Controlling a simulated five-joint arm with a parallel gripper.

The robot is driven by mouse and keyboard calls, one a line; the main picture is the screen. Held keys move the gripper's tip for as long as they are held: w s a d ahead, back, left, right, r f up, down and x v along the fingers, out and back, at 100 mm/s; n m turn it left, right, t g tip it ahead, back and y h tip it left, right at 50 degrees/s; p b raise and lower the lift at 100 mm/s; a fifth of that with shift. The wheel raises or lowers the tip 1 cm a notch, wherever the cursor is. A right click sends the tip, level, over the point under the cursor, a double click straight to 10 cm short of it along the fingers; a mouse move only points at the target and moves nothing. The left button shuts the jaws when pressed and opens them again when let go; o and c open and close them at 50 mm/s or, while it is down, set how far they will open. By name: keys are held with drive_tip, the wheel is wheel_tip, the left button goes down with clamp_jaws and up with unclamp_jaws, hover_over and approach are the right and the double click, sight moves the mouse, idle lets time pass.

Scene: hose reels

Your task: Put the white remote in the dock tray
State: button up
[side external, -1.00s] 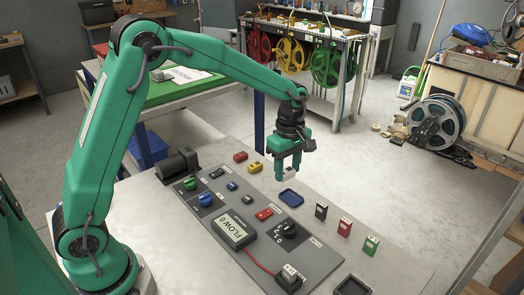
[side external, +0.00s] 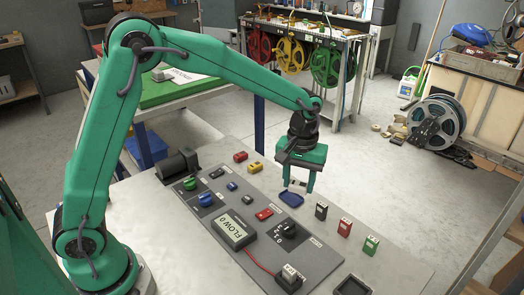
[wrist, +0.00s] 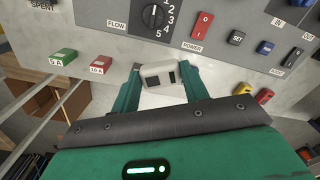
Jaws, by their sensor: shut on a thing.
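The white remote (wrist: 158,80), a small pale block with dark patches, is held between the two green fingers of my gripper (wrist: 161,74) in the wrist view. In the side external view my gripper (side external: 298,186) points down just above the far edge of a small blue tray (side external: 291,199), which looks like the dock tray. The remote barely shows between the fingers there.
A dark tray (side external: 352,286) sits at the front edge. Bare bench surrounds the blue tray's far side.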

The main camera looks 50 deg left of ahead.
drive_tip(key=m, duration=0.1)
drive_tip(key=d+m, duration=0.1)
drive_tip(key=m, duration=0.1)
drive_tip(key=s+d+m, duration=0.1)
drive_tip(key=m, duration=0.1)
drive_tip(key=shift+d+r, duration=0.1)
drive_tip(key=shift+d, duration=0.15)
hover_over(290, 199)
wheel_tip(290, 199, down, 7)
idle(0.3)
drive_tip(key=shift+f, duration=2)
drive_tip(key=shift+f, duration=0.15)
drive_tip(key=o, duration=1)
drive_tip(key=shift+c, duration=0.2)
